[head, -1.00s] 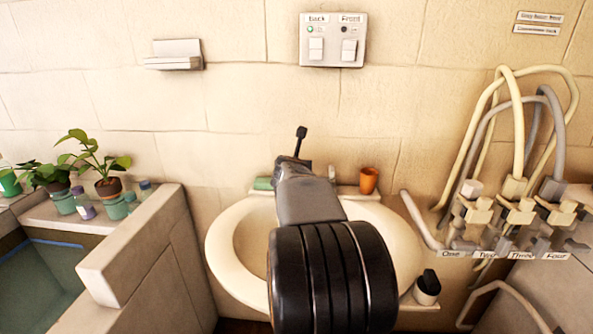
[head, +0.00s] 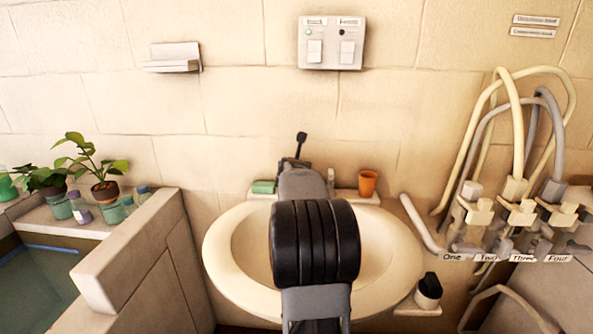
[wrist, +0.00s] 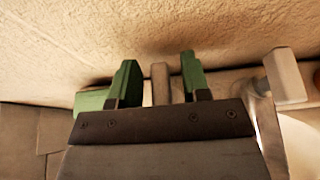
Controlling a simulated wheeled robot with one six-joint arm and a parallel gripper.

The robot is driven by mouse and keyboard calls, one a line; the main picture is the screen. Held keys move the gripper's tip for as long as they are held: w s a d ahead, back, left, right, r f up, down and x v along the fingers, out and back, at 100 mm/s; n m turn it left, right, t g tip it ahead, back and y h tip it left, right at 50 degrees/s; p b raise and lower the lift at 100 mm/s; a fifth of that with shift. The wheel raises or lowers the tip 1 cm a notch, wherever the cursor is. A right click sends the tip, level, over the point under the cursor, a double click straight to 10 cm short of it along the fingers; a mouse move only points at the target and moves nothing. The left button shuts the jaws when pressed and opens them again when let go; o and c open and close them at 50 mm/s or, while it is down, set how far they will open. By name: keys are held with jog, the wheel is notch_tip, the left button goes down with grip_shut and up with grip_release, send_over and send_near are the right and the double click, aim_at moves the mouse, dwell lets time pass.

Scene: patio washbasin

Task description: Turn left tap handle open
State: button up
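In the wrist view my gripper (wrist: 158,72) has two green fingers standing apart. A pale upright post, which looks like the left tap handle (wrist: 160,85), shows between them, with a gap on each side. I cannot tell how deep between the fingers it sits. A larger pale tap part (wrist: 284,76) stands to the right, probably the spout. In the head view a grey tap part (head: 331,180) shows just right of my arm at the back of the washbasin (head: 225,262). My arm hides the fingers and the left handle there.
A green soap block (head: 263,187) lies on the basin's back ledge left of my arm, and an orange cup (head: 368,183) stands right. The wall (wrist: 60,40) is close behind. Hoses and valves (head: 515,205) are far right; potted plants (head: 104,185) are left.

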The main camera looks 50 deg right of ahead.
grip_shut()
jog(key=shift+r+n+t+p, duration=0.1)
jog(key=shift+n+t+p, duration=0.2)
jog(key=shift+p, duration=0.25)
jog(key=n+t+y+p, duration=0.2)
jog(key=n+y+p, duration=0.1)
jog(key=shift+r+p, duration=0.15)
jog(key=shift+p, duration=0.2)
jog(key=n+t+y+p, duration=0.1)
jog(key=n+y+p, duration=0.1)
jog(key=n+y, duration=0.1)
jog(key=shift+t, duration=0.4)
jog(key=n+y+p, duration=0.4)
jog(key=y, duration=0.1)
jog(key=shift+w+a+t, duration=0.1)
jog(key=shift+a+t, duration=0.1)
jog(key=shift+t, duration=0.1)
jog(key=shift+n+y+p, duration=1.2)
jog(key=shift+y+p, duration=0.05)
jog(key=shift+y, duration=0.15)
jog(key=shift+a+f+n+y, duration=0.1)
jog(key=shift+f+n+y, duration=0.1)
jog(key=shift+n+y, duration=0.1)
